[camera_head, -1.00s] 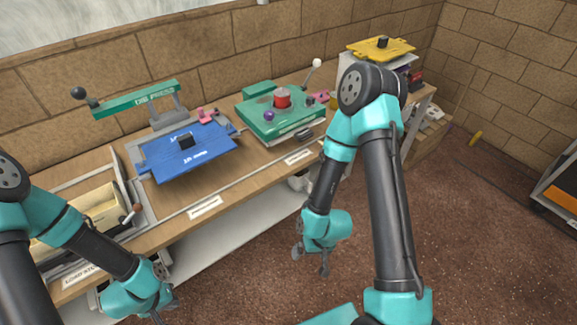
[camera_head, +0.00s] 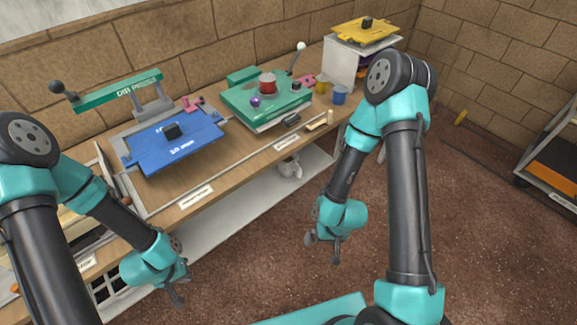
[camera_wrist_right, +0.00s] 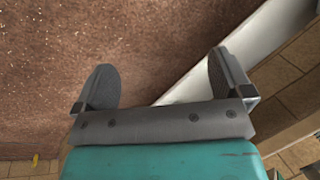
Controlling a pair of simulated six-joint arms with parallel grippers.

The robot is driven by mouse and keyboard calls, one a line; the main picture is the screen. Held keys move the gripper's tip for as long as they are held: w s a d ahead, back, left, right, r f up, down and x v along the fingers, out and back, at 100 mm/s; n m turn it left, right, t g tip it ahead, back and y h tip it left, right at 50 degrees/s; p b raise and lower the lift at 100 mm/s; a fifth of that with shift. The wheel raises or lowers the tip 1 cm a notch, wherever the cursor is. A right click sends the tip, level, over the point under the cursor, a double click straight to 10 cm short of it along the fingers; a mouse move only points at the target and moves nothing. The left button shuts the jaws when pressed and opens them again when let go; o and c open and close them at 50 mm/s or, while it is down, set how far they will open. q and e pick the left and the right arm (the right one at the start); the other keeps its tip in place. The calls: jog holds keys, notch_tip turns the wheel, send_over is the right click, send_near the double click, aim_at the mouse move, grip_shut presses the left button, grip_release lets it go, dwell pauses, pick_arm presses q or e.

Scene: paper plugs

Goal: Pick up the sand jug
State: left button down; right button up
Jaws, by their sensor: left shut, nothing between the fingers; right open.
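I cannot make out for certain which thing is the sand jug. A grey, jug-like object (camera_head: 289,167) stands on the lower shelf under the bench in the head view, but it is small and its detail is unclear. My right gripper (camera_head: 324,245) is open and empty over the brown floor, in front of the bench and apart from that object. Its two spread fingers (camera_wrist_right: 160,85) show in the right wrist view with only floor and a pale shelf edge beyond. My left gripper (camera_head: 178,290) is shut and empty, low in front of the bench.
The bench holds a blue press plate (camera_head: 180,150), a green press (camera_head: 265,108), a yellow cup (camera_head: 322,85) and a blue cup (camera_head: 340,95). A yellow plate (camera_head: 362,33) tops a white stand at the back. A cart (camera_head: 557,165) stands at far right. Floor between is clear.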

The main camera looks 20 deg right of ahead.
jog(key=shift+c, duration=1.2)
jog(key=m+t+y, duration=0.5)
jog(key=m+t, duration=0.6)
jog(key=t, duration=0.4)
send_near(300, 174)
jog(key=v, duration=0.5)
jog(key=shift+s, duration=0.25)
jog(key=shift+a, duration=0.1)
jog(key=x, duration=1.2)
jog(key=shift+w, duration=0.15)
